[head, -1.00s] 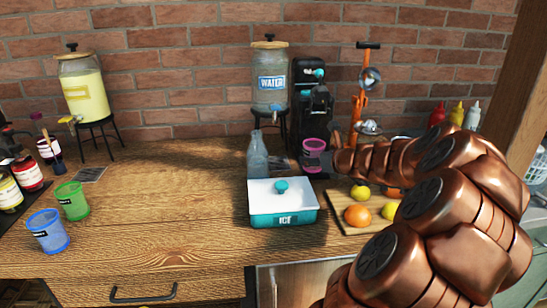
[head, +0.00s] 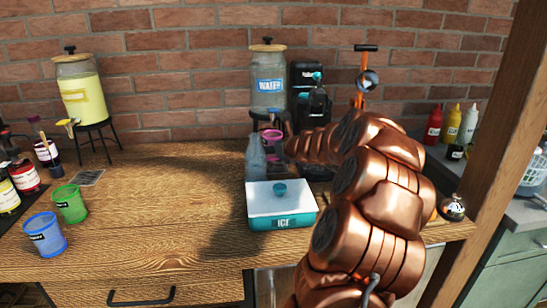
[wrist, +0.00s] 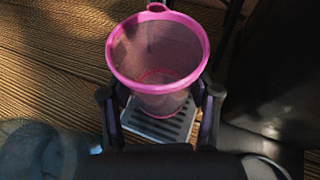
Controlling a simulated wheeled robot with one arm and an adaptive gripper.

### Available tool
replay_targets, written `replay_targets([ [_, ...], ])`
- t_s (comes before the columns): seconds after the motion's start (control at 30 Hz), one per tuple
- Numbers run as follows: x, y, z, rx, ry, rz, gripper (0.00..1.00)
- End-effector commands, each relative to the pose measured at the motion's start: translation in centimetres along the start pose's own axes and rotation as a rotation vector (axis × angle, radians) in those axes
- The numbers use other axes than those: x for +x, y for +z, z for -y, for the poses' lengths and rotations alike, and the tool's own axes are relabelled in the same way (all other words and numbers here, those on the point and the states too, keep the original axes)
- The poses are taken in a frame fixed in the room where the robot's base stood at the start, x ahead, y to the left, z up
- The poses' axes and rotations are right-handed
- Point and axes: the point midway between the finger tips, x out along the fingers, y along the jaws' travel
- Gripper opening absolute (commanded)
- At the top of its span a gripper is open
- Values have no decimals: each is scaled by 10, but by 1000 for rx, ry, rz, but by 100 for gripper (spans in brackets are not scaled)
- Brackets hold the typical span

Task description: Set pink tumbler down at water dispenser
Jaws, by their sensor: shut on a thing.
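The pink tumbler (head: 273,138) is upright in front of the stand of the water dispenser (head: 268,98), under its tap area. In the wrist view the tumbler (wrist: 158,60) shows its pink rim and see-through wall. My gripper (wrist: 160,95) is shut on it, with one dark finger on each side. A grey slotted drip tray (wrist: 140,122) shows below the tumbler. I cannot tell whether the tumbler's base touches the tray. In the head view my copper arm reaches in from the right and hides most of the gripper.
A clear bottle (head: 256,160) stands just left and in front of the tumbler. A white and teal ice box (head: 281,203) is nearer. A black machine (head: 307,78) stands right of the dispenser. Green (head: 70,204) and blue (head: 45,235) tumblers stand left. The table's middle-left is clear.

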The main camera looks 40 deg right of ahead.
Motion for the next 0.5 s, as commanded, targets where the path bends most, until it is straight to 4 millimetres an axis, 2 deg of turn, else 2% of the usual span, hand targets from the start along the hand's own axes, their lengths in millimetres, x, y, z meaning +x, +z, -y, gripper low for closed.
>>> replay_targets([
  [0.1, 7, -18, 0, 4, 0, 0, 25],
  [0.2, 11, -27, 0, 3, 0, 0, 25],
  [0.5, 12, -29, 0, 0, -1, 1, 25],
])
